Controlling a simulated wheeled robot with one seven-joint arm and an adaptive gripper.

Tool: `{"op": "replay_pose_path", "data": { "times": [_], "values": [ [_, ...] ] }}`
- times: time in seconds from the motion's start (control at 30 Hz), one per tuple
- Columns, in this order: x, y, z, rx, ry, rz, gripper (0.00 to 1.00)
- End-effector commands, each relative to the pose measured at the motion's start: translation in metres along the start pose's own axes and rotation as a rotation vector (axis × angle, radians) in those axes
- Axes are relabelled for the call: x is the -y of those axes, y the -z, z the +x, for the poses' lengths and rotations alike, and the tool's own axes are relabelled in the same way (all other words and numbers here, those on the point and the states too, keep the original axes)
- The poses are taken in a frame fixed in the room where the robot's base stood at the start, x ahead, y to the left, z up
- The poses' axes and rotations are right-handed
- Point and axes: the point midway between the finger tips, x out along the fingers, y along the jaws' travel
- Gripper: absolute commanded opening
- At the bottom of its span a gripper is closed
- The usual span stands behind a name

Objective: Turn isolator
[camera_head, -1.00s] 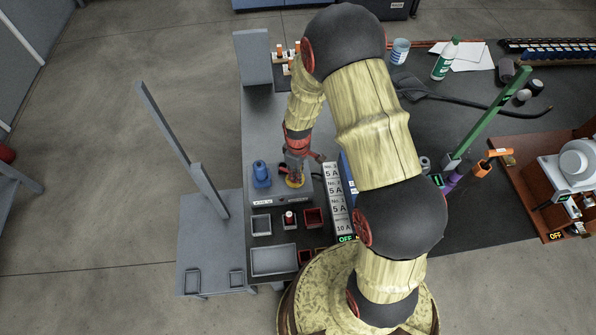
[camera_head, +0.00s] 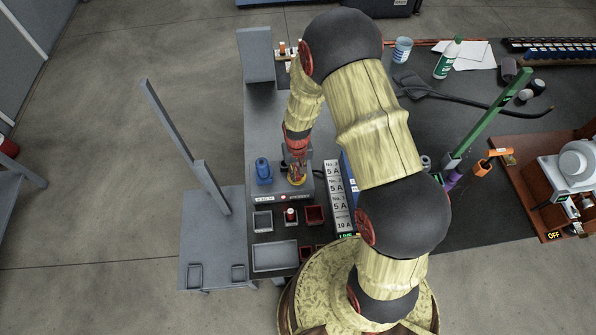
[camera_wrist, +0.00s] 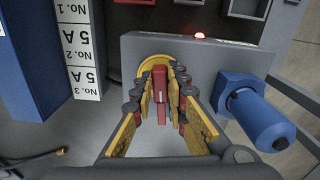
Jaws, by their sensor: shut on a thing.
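The isolator is a red handle (camera_wrist: 160,79) on a yellow round plate (camera_wrist: 146,68), fixed to a grey box (camera_wrist: 208,56). In the head view the yellow plate (camera_head: 297,181) shows just under my gripper (camera_head: 297,170). In the wrist view my gripper (camera_wrist: 161,95) has its two yellow-padded fingers on either side of the red handle, shut on it. A small red lamp (camera_wrist: 199,36) glows on the box; it also shows in the head view (camera_head: 283,197). Part of the handle is hidden by the fingers.
A blue plug-like fitting (camera_wrist: 255,112) sits on the box close beside my gripper. A blue block (camera_wrist: 30,60) and a white fuse label strip (camera_wrist: 78,45) stand on the other side. Small trays (camera_head: 275,256) lie in front. A grey post (camera_head: 185,140) rises at left.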

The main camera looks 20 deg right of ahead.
Motion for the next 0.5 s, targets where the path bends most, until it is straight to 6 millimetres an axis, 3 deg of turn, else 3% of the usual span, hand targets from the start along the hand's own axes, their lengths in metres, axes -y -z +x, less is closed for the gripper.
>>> {"op": "replay_pose_path", "data": {
  "times": [0.5],
  "values": [
    [0.0016, 0.0011, -0.0006, -0.002, 0.0, 0.126, 0.0]
  ]
}}
